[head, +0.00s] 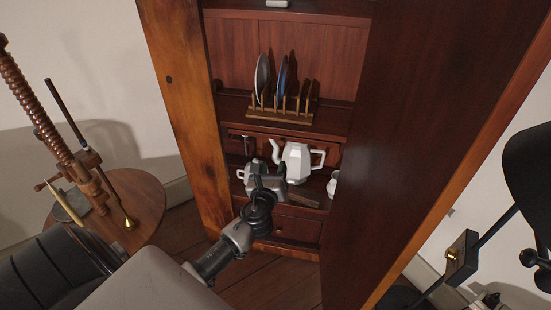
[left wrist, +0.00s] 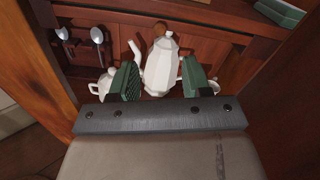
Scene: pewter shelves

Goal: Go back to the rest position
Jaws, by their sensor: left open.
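My left gripper (head: 264,172) is in front of the lower shelf of the wooden cabinet, its arm coming up from the bottom. In the left wrist view its green-padded fingers (left wrist: 160,78) are apart, with nothing held between them. A white faceted pot (head: 296,160) stands upright on that shelf, behind and right of the gripper. In the left wrist view the pot (left wrist: 160,66) shows beyond the gap between the fingers; I cannot tell how far. A smaller white pot (left wrist: 101,86) is partly hidden by the left finger. My right gripper is not seen.
The open cabinet door (head: 420,130) stands close on the right and the side panel (head: 180,90) on the left. A plate rack (head: 280,114) sits on the shelf above. A round wooden table (head: 140,205) stands at left. Two spoons (left wrist: 97,36) hang inside.

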